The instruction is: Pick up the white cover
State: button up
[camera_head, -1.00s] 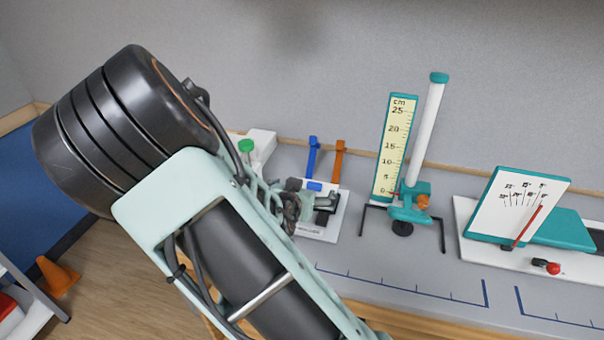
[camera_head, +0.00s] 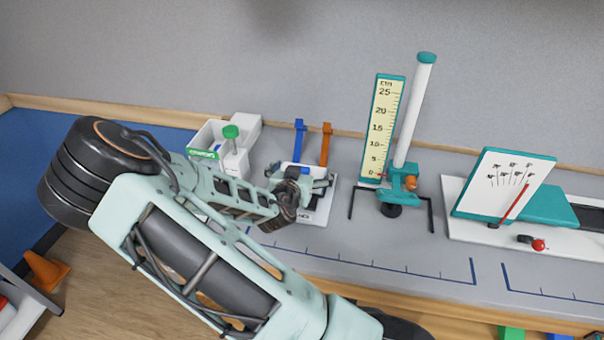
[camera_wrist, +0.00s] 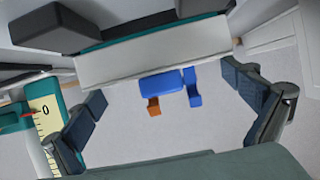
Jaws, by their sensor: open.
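A pale, white-grey flat piece (camera_wrist: 150,55) with a dark edge along its upper side spans the upper middle of the wrist view. It may be the white cover; I cannot tell for sure. In the wrist view, my gripper (camera_wrist: 165,95) is open, with its dark fingers spread to left and right. The pale piece shows beyond and between them, and I see no grip on it. In the head view, my gripper (camera_head: 322,184) is over the small white-based device (camera_head: 318,216), hiding much of it.
A blue post (camera_head: 299,139) and an orange post (camera_head: 326,144) stand just behind the device. A white box (camera_head: 206,140) with a green-knobbed part (camera_head: 231,132) is to the left. The ruler stand (camera_head: 383,128) and tilted white tube (camera_head: 415,110) stand close on the right.

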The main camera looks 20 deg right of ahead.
jog(key=shift+p+x, duration=0.5)
jog(key=shift+x, duration=1.85)
jog(key=shift+a, duration=0.1)
jog(key=c, duration=0.7)
